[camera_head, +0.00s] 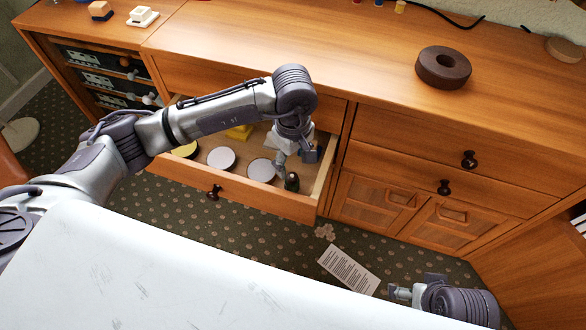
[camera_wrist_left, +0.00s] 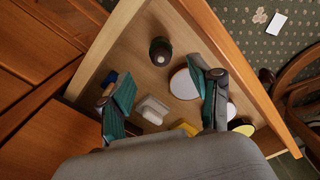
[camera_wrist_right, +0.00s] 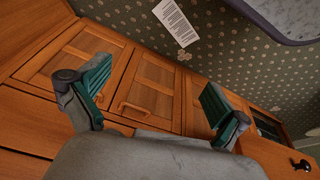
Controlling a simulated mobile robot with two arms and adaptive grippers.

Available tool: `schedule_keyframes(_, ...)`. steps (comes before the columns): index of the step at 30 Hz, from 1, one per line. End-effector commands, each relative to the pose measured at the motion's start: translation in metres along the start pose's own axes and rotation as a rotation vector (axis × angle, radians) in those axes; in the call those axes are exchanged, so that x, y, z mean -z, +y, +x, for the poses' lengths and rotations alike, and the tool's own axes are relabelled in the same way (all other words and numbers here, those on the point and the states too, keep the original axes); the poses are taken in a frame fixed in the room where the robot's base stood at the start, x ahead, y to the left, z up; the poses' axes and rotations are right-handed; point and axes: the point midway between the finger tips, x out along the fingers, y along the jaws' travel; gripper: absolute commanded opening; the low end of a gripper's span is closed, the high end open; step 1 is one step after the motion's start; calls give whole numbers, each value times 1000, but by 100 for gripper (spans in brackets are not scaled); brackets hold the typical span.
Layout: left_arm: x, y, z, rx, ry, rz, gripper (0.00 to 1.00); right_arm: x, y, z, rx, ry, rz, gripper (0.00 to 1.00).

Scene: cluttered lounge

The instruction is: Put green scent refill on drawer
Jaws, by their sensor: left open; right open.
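A small dark, greenish bottle, probably the scent refill (camera_head: 292,182), stands in the front right corner of the open drawer (camera_head: 240,188). In the left wrist view the bottle (camera_wrist_left: 160,50) shows its round, pale-centred top, beyond the fingertips and between their lines. My left gripper (camera_head: 297,156) is open and empty, pointing down over the drawer's right part, close to the bottle but apart from it. My right gripper (camera_head: 411,288) is open and empty, low in front of the cabinet; its wrist view shows only cabinet doors and carpet between the fingers.
In the drawer are pale round discs (camera_head: 221,158), a yellow object (camera_head: 240,131), and a white block (camera_wrist_left: 152,110). The drawer's side walls stand close to my left gripper. A dark ring (camera_head: 443,67) lies on the cabinet top, which has wide free room. A paper (camera_head: 348,270) lies on the carpet.

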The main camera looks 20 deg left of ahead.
Motion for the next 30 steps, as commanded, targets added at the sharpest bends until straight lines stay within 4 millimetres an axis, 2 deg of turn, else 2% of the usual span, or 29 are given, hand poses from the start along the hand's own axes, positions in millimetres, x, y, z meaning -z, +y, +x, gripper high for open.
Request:
schedule_keyframes(1,1,1,-12,-4,2,0,63,0,0,4,1,-6,0,100)
schedule_keyframes(3,1,0,-24,-3,3,1,63,-1,-1,11,1,-9,-1,100)
schedule_keyframes(9,0,0,-41,0,1,-1,63,-3,-1,22,2,-14,-2,100)
schedule_keyframes(30,0,0,-43,1,0,0,63,-3,-2,23,3,-14,-3,100)
